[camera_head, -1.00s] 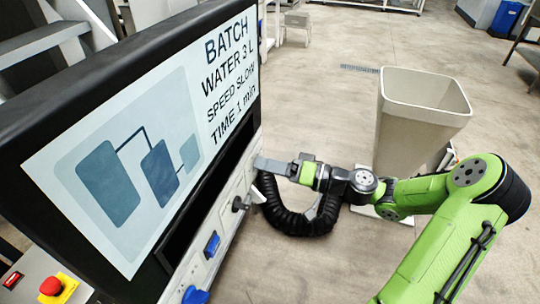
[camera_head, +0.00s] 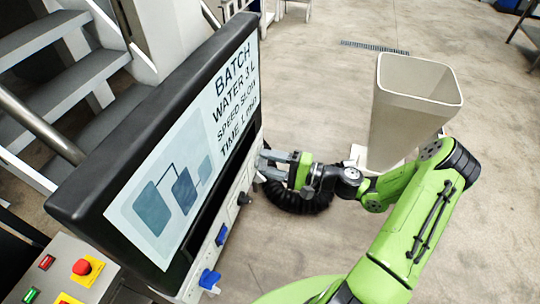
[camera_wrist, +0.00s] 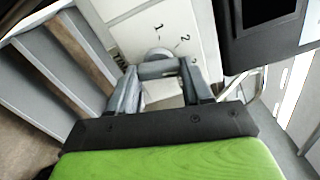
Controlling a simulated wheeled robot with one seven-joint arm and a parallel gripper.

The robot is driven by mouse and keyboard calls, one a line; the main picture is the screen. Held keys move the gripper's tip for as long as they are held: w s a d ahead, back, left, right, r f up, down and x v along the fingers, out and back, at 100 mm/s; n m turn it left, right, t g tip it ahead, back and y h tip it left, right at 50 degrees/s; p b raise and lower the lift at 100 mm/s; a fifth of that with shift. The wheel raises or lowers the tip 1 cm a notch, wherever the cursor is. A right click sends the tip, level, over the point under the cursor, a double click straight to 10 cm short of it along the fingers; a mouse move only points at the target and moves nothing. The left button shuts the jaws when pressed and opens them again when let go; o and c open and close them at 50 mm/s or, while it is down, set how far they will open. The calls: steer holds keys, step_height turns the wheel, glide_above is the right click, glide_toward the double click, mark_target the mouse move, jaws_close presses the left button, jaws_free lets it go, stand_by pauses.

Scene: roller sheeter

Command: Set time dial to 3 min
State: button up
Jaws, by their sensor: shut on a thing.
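The time dial (camera_wrist: 158,54) is a round grey knob on a white panel, seen in the wrist view with the printed marks "1" and "2" above and to its right. A further mark at the right is partly hidden by a finger. My gripper (camera_wrist: 158,72) is shut on the dial, its fingers at either side. In the head view my gripper (camera_head: 265,160) is at the far end of the control panel, and the dial is hidden there. The screen (camera_head: 180,165) reads "BATCH, WATER 3 L, SPEED SLOW, TIME 1 min". Where the dial points is unclear.
Blue knobs (camera_head: 209,280) and a dark knob (camera_head: 243,198) sit along the panel nearer me. A red stop button (camera_head: 82,267) is at the lower left. Stairs rise at the left.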

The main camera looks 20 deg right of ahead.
steer(key=shift+m+p, duration=0.6)
steer(key=shift+m, duration=0.3)
steer(key=shift+f, duration=0.1)
steer(key=o, duration=1.1)
steer(key=shift+c, duration=0.2)
steer(key=v, duration=1.5)
steer(key=shift+s+d, duration=0.25)
steer(key=shift+d, duration=0.1)
